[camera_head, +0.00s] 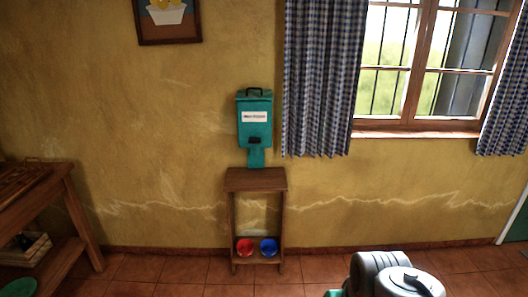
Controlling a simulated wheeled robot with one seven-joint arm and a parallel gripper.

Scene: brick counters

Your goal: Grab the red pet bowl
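The red pet bowl (245,247) sits low in the small wooden stand (256,180) against the wall, on the left. A blue bowl (268,247) is beside it on the right. A grey and white part of my own arm shows at the bottom, right of centre. My gripper's fingers do not show, so I cannot see whether it is open or what it holds.
A teal dispenser (254,118) stands above the wooden stand. A wooden table (72,215) with a lower shelf is at the left, with a green bowl (19,287) near the bottom corner. The tiled floor (185,275) before the stand looks clear.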

